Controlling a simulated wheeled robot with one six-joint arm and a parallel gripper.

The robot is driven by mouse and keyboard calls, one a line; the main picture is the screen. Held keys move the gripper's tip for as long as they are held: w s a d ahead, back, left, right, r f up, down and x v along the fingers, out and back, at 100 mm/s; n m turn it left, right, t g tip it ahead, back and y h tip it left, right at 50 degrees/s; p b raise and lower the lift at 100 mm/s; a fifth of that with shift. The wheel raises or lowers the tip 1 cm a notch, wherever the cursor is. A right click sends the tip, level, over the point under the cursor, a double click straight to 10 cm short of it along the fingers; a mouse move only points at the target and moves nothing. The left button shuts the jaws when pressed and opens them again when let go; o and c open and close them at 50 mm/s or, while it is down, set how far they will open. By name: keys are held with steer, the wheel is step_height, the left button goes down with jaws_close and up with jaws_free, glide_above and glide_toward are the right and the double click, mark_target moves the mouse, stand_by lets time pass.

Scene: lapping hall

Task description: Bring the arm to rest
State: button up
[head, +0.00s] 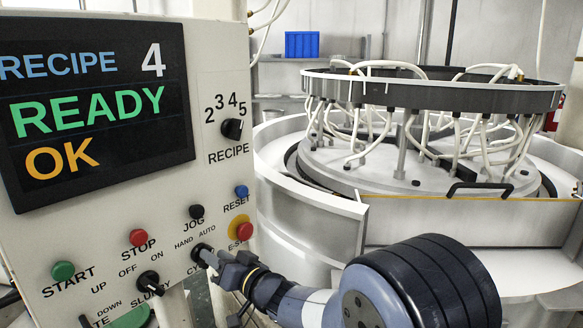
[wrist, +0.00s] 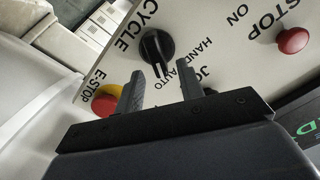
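My gripper (head: 212,258) is at the front of the control panel (head: 120,225), at the CYCLE knob (head: 201,252). In the wrist view my gripper (wrist: 160,72) is open, its two dark fingers apart with nothing between them. The black CYCLE knob (wrist: 157,46) shows just past the fingertips, between them in the picture, and its pointer is towards the HAND/AUTO lettering. I cannot tell how far the fingertips are from the panel. My arm (head: 300,300) reaches in from the lower right.
The panel's screen (head: 95,105) reads RECIPE 4, READY, OK. The E-STOP button (head: 241,228) and JOG knob (head: 196,211) sit close to my gripper. The large round lapping machine (head: 430,95) with white hoses stands behind on the right. A blue bin (head: 302,45) is on a back shelf.

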steer(key=shift+x, duration=1.05)
